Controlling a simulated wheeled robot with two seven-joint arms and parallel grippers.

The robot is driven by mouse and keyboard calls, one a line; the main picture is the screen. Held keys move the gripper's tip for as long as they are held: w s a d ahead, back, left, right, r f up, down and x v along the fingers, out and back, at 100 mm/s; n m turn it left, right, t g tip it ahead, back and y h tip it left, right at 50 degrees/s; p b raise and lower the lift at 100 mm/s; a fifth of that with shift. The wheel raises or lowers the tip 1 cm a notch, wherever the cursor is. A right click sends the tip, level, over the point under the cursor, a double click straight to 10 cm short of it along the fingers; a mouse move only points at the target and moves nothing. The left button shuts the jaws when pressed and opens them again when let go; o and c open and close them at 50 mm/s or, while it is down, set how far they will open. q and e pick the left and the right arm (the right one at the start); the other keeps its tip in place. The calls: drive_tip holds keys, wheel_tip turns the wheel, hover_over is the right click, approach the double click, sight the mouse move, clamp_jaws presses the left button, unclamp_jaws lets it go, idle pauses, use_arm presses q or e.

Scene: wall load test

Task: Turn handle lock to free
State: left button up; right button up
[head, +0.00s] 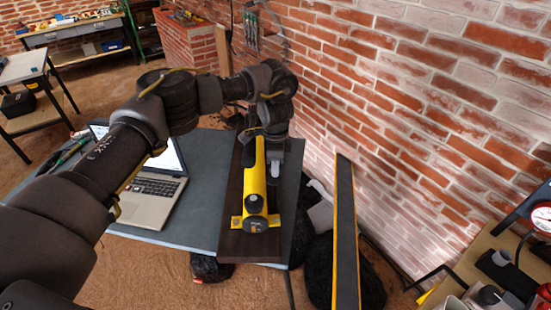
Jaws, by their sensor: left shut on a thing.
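A yellow tool (256,180) with a long body, a black knob and a black round end lies on a dark board (233,200) on the grey table. My left arm comes in from the left and bends down over the tool's far part. My left gripper (272,172) is at the right side of the yellow body, shut on a part of the tool. The gripper and wrist hide that part, so I cannot make out the handle lock or its position. My right gripper is not in view.
An open laptop (155,187) sits left of the board on the table (205,175). A brick wall (430,110) rises on the right. A tall dark panel with yellow edges (345,235) stands right of the table. A cluttered bench (480,270) is at lower right.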

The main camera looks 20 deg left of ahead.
use_arm(q)
drive_tip(key=shift+r+n+p, duration=0.15)
drive_tip(key=shift+n+p, duration=0.75)
drive_tip(key=shift+n, duration=0.5)
drive_tip(key=o, duration=1)
drive_tip(key=shift+c, duration=0.2)
